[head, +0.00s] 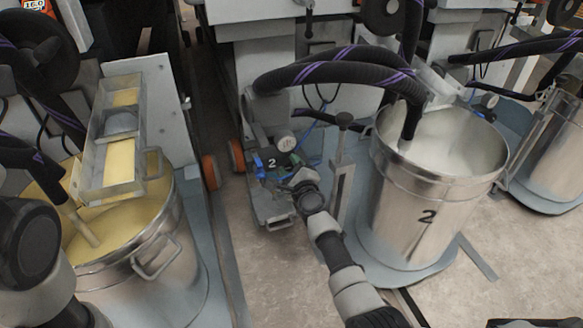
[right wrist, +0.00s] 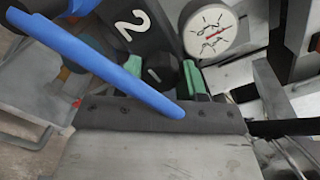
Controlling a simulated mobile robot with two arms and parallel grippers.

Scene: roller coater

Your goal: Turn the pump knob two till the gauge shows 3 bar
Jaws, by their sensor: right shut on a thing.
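The pump knob two (right wrist: 162,72) is a dark knob below the black plate marked 2 (right wrist: 130,24). My right gripper (right wrist: 160,76) is shut on it, a green-padded finger on each side. In the head view my right gripper (head: 291,163) reaches the pump from below, beside the small plate marked 2 (head: 271,162), and hides the knob. The round white gauge (right wrist: 210,30) is right of the plate in the right wrist view and also shows in the head view (head: 285,143). My left gripper is out of view.
A blue hose (right wrist: 100,66) crosses close in front of the gripper. A steel bucket marked 2 (head: 425,215) stands right of the pump, with black hoses (head: 340,72) overhead. A bucket of yellow liquid (head: 150,262) stands at left. The floor (head: 265,265) below the pump is clear.

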